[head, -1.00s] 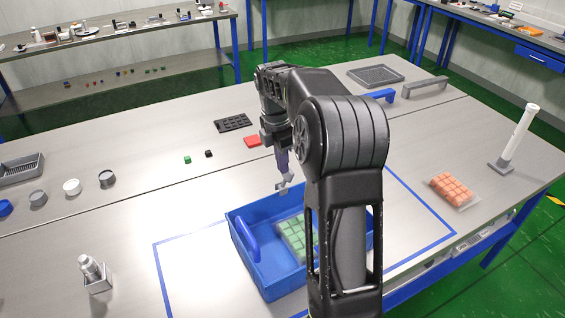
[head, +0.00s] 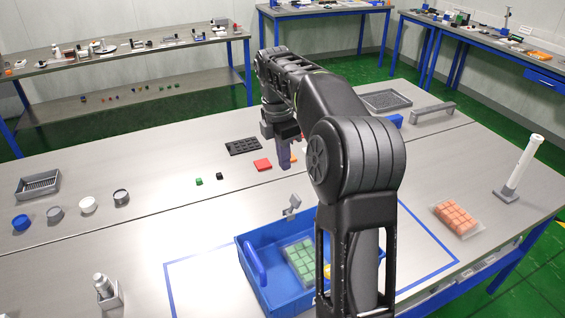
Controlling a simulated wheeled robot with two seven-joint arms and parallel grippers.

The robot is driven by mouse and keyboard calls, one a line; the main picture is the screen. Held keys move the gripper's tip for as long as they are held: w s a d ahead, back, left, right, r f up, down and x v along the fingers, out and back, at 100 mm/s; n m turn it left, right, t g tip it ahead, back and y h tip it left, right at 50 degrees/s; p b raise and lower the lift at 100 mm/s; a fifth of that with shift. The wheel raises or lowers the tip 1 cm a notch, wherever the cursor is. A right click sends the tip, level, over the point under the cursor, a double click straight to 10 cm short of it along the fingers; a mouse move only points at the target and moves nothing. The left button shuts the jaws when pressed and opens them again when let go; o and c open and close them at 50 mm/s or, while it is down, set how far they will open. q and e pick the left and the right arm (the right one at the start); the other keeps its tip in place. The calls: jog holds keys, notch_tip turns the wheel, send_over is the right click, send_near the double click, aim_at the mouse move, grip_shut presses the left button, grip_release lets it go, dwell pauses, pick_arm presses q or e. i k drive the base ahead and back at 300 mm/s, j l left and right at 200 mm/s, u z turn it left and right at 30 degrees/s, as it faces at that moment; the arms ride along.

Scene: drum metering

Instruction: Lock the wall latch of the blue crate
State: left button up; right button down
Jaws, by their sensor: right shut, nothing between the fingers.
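The blue crate (head: 257,294) stands on the near bench, its right side hidden behind my right arm. It has a blue handle (head: 256,264) on its left side. The small grey wall latch (head: 292,204) sits at its far wall; it is too small to tell whether it is locked. Green blocks in a clear pack (head: 300,258) lie inside. My right gripper (head: 284,166) is shut and empty, pointing down above the bench beyond the crate, apart from the latch. My left gripper is not in view.
Orange blocks (head: 458,217) and a white post (head: 524,165) stand at the right. Round caps (head: 88,205) and a small bottle (head: 103,286) are at the left.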

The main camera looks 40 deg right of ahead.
aim_at(295, 201)
jog(key=k, duration=1.5)
